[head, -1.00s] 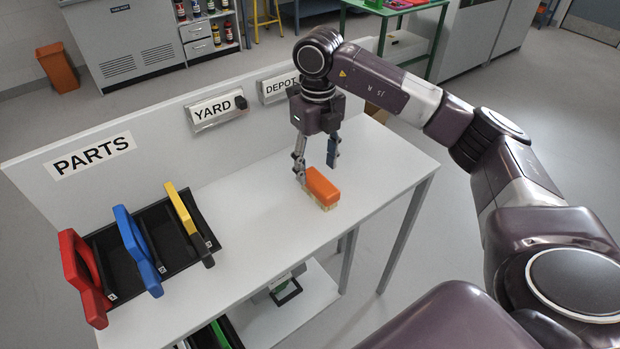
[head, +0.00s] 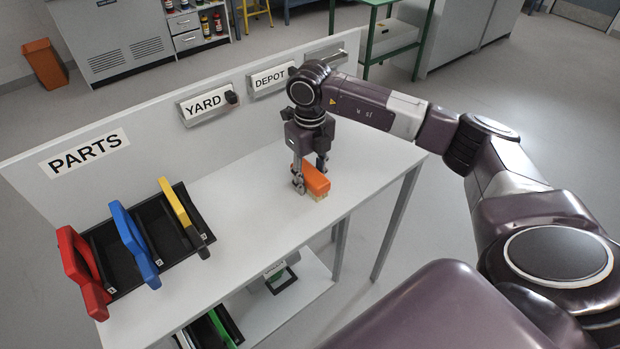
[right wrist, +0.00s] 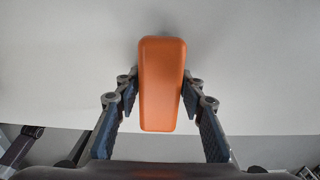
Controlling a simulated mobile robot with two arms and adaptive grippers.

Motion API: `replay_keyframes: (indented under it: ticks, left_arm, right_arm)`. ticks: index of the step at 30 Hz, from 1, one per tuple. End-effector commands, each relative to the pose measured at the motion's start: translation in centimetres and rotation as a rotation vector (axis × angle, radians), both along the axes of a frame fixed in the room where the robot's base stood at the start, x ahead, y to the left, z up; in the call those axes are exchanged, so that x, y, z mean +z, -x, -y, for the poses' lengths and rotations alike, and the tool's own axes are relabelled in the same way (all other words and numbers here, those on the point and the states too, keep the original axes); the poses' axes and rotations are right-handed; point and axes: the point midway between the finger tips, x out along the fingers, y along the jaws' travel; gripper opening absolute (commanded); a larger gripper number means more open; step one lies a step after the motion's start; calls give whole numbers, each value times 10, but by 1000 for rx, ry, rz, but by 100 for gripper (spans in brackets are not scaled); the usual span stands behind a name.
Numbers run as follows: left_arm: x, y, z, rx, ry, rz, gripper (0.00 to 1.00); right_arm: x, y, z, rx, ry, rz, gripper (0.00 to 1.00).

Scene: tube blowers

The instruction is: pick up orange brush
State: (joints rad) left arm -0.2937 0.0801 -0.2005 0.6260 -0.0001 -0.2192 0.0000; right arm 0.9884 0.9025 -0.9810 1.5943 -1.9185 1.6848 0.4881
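The orange brush (head: 316,179) has a block-shaped orange body with pale bristles beneath. It stands on the white table near the right part of the top, bristles down. My right gripper (head: 310,176) is lowered around it, one finger on each side. In the right wrist view the brush (right wrist: 161,85) lies between the two fingertips of my right gripper (right wrist: 160,82), which meet its long sides. The gripper looks shut on it. The bristles are hidden in that view. My left gripper is not in view.
The white table (head: 250,215) has a back panel with PARTS, YARD and DEPOT signs. A black bin (head: 110,258) holds red, blue and yellow-handled items at the left. The tabletop between bin and brush is clear. A lower shelf (head: 265,310) holds more items.

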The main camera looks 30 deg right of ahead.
Motion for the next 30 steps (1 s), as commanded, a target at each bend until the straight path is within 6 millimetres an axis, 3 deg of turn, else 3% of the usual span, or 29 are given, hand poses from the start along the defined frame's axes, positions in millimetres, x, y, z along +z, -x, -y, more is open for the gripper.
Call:
replay_keyframes:
  ticks: [1,7,20,26,30]
  left_arm:
    - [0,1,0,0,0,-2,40]
    - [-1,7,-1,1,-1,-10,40]
    - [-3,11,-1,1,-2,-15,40]
    - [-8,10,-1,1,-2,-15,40]
    - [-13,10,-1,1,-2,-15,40]
  right_arm:
    - [0,0,0,0,0,0,29]
    - [0,0,0,0,0,0,7]
    - [11,-1,0,0,0,2,6]
    - [44,-2,0,-1,-1,6,6]
    - [85,-2,0,0,-1,9,6]
